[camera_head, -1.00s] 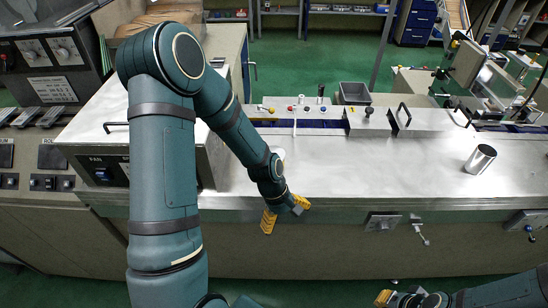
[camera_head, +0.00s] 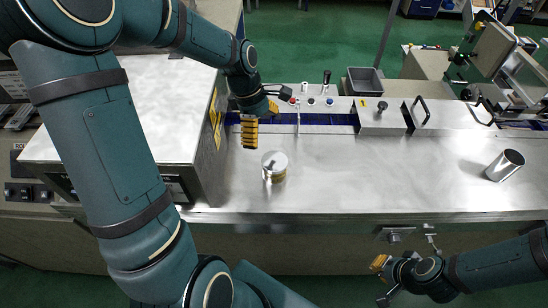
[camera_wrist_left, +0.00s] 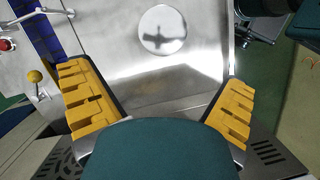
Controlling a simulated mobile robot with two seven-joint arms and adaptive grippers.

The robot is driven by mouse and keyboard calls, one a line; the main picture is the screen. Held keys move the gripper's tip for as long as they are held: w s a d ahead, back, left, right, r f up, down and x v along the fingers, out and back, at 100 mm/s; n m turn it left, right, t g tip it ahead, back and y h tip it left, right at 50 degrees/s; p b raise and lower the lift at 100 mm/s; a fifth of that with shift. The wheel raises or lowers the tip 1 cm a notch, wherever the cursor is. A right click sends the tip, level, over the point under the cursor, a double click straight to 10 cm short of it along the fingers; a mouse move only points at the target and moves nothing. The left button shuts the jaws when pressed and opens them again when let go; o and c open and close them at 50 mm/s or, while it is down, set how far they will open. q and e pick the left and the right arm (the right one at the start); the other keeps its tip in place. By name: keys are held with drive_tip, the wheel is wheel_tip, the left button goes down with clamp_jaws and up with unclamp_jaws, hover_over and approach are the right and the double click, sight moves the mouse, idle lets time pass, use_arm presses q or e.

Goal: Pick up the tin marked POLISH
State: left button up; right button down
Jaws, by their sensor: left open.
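A short round tin (camera_head: 274,167) with a pale, shiny lid stands upright on the steel counter, right of the big metal box. No POLISH marking is readable. In the left wrist view the lid of the tin (camera_wrist_left: 162,30) shows as a bright disc with a dark reflection, top centre. My left gripper (camera_head: 260,122) is open and empty, above the counter and behind the tin in the head view. Its yellow fingers (camera_wrist_left: 155,78) are wide apart, with the tin beyond them and not touched. My right gripper (camera_head: 381,281) is low in front of the counter, fingers spread, empty.
An open metal cylinder (camera_head: 505,165) stands tilted-looking on the counter at right. A box with lever and handle (camera_head: 383,118) and several coloured knobs (camera_head: 310,102) line the back edge. The large metal box (camera_head: 130,120) stands left. The middle counter is bare.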

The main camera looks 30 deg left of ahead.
sight(274, 161)
use_arm(q)
drive_tip(key=x, duration=0.8)
drive_tip(key=shift+s+d+f, duration=0.25)
drive_tip(key=shift+f, duration=0.05)
drive_tip(key=shift+x, duration=2.4)
drive_tip(key=c, duration=1.1)
drive_tip(key=shift+c, duration=0.2)
